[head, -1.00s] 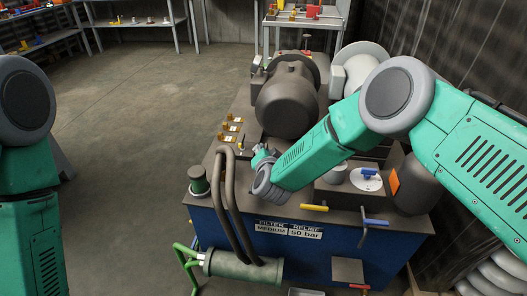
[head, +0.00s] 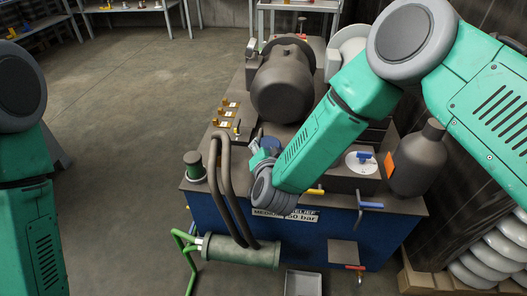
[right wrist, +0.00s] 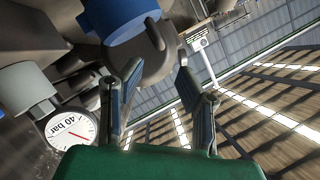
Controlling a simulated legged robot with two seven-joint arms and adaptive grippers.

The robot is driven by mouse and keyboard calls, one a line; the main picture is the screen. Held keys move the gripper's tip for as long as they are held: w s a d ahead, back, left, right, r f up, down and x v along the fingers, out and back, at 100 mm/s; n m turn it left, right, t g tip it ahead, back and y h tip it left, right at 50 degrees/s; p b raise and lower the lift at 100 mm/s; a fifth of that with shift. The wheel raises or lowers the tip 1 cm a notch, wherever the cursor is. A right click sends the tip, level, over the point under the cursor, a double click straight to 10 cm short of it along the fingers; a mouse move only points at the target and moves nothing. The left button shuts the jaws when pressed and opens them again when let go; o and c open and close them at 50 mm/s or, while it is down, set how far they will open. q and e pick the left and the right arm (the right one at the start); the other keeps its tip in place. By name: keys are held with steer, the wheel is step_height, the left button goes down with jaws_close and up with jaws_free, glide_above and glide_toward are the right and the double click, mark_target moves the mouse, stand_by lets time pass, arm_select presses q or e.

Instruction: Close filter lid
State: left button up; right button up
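A round white lid with a blue handle (head: 362,160) lies flat on top of the blue-fronted hydraulic unit (head: 340,225), right of my right arm. I cannot tell whether it is the filter lid. My right gripper (head: 260,157) is above the unit's top, left of the lid, near a small blue round part (head: 270,143). In the right wrist view my right gripper (right wrist: 158,85) has its fingers spread with nothing between them; a blue cylinder (right wrist: 115,20) shows beyond and left of them. My left arm is at the left edge; its gripper is out of the picture.
A yellow handle (head: 316,192) and a blue lever (head: 369,205) project at the front. A 40 bar gauge (right wrist: 72,130) is left of the fingers. Floor left of the unit is clear.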

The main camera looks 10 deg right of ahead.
steer(key=shift+v, duration=1.2)
steer(key=s+d+f+n+g+y, duration=0.1)
steer(key=s+d+f+n+g, duration=0.3)
steer(key=s+f, duration=0.4)
steer(key=s+d+f+n+g+y, duration=0.1)
steer(key=s+d+f+n+g, duration=0.15)
steer(key=s+d+f, duration=0.5)
steer(key=s+d+n+g+h, duration=0.1)
steer(key=s+d+g, duration=0.2)
steer(key=s, duration=0.8)
steer(key=s+d+n+g, duration=0.2)
steer(key=s+d+g, duration=0.2)
steer(key=s, duration=0.7)
steer(key=shift+s+d+h, duration=0.25)
steer(key=shift+d+h, duration=0.15)
steer(key=shift+d, duration=0.55)
steer(key=shift+w+g, duration=0.1)
steer(key=shift+g, duration=0.15)
